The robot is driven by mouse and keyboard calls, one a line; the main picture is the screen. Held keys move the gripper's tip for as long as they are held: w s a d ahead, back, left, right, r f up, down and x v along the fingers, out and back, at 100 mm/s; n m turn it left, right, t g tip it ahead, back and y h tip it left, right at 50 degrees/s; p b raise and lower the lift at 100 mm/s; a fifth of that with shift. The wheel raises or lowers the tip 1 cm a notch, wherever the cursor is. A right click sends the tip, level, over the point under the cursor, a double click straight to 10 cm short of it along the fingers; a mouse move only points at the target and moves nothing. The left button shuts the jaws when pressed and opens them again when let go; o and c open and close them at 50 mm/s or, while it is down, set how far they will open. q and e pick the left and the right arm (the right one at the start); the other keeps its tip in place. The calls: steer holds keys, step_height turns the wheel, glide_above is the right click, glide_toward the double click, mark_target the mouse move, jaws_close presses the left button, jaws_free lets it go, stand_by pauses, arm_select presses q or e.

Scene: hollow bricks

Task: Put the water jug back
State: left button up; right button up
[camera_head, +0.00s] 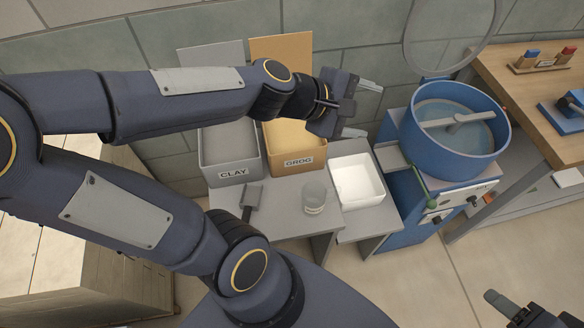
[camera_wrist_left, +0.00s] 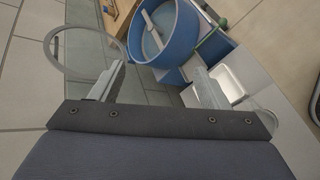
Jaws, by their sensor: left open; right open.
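A small clear jug (camera_head: 314,199) with a pale label stands upright on the grey bench (camera_head: 285,222), left of a white tray (camera_head: 358,181). I take it to be the water jug; its contents are hard to tell. My left gripper (camera_head: 362,109) is open and empty, raised above and behind the bench, near the blue mixer. In the left wrist view the open jaws (camera_wrist_left: 158,72) have nothing between them, with the white tray (camera_wrist_left: 228,82) beyond one finger. My right gripper (camera_head: 530,306) is open and partly in view at the bottom right, over the floor.
A grey CLAY bin (camera_head: 231,173) and a tan GROG bin (camera_head: 297,160) stand at the back of the bench. A dark scoop (camera_head: 251,197) lies before them. The blue mixer (camera_head: 488,160) stands right of the tray, under a raised round guard (camera_head: 408,40). A wooden table (camera_head: 500,62) is at far right.

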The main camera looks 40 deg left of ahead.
arm_select(q)
steer(key=s+a+f+m+g+y, duration=0.1)
steer(key=s+a+f+m+g, duration=0.1)
steer(key=s+m, duration=0.5)
steer(key=s+a+f+m+g+y, duration=0.1)
steer(key=s+a+f+m+g, duration=0.1)
steer(key=s+m, duration=0.6)
steer(key=shift+s+a+f+m+g+y, duration=0.15)
steer(key=shift+s+f+m+g+y, duration=0.15)
steer(key=shift+s+f, duration=0.3)
steer(key=shift+w, duration=0.1)
steer(key=shift+c, duration=0.2)
